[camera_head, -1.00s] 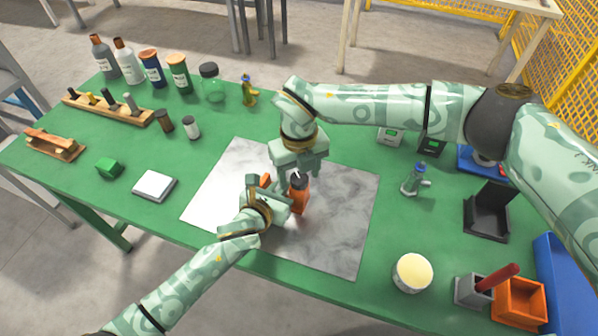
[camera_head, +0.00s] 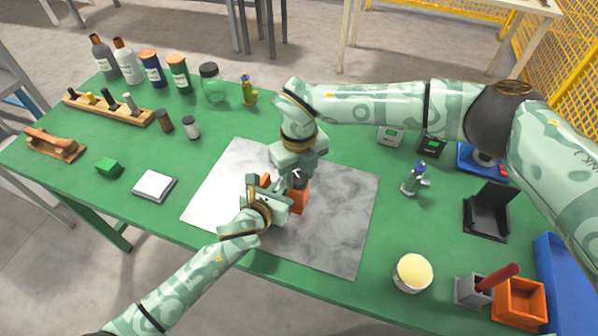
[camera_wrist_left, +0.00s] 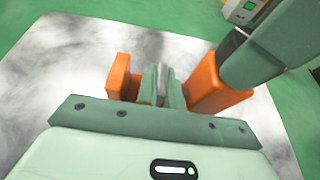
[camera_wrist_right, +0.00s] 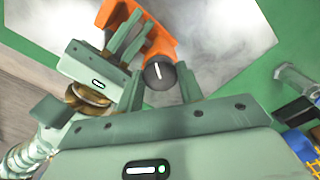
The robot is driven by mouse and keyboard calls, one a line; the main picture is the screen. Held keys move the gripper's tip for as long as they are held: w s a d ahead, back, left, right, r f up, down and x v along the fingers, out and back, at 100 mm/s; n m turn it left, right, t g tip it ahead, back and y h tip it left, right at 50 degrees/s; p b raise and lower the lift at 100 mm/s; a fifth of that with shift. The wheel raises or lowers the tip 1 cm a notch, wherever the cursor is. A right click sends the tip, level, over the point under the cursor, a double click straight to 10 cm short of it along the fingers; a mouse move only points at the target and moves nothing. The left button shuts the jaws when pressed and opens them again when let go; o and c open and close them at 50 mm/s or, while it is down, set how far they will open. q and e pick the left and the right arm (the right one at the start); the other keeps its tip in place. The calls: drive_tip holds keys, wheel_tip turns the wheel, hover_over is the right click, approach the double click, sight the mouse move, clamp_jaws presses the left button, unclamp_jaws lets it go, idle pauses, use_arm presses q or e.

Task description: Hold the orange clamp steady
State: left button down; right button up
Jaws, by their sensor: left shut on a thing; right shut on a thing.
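The orange clamp (camera_head: 299,199) lies on the marble slab (camera_head: 335,225), partly hidden by my grippers. It has two orange ends and a dark round knob with a white line (camera_wrist_right: 158,73). My left gripper (camera_head: 277,191) reaches in from the front and is shut at the clamp's middle, between the orange ends; a narrow grey piece (camera_wrist_left: 163,84) shows between its fingers in the left wrist view. My right gripper (camera_head: 298,174) is above the clamp's right end, its fingers shut on both sides of the knob.
A white-topped square (camera_head: 155,186) and a green block (camera_head: 109,167) sit left of the slab. A cream-topped jar (camera_head: 413,272), an orange bin (camera_head: 519,302) and a dark stand (camera_head: 487,212) are to the right. Bottles line the back left. The slab's front is clear.

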drive_tip(key=n, duration=0.8)
drive_tip(key=shift+n, duration=0.4)
drive_tip(key=n, duration=0.4)
drive_tip(key=shift+n, duration=0.3)
drive_tip(key=n, duration=0.4)
drive_tip(key=shift+d, duration=0.1)
drive_tip(key=n, duration=0.5)
drive_tip(key=shift+d, duration=0.1)
drive_tip(key=n, duration=0.9)
drive_tip(key=shift+n, duration=1.9)
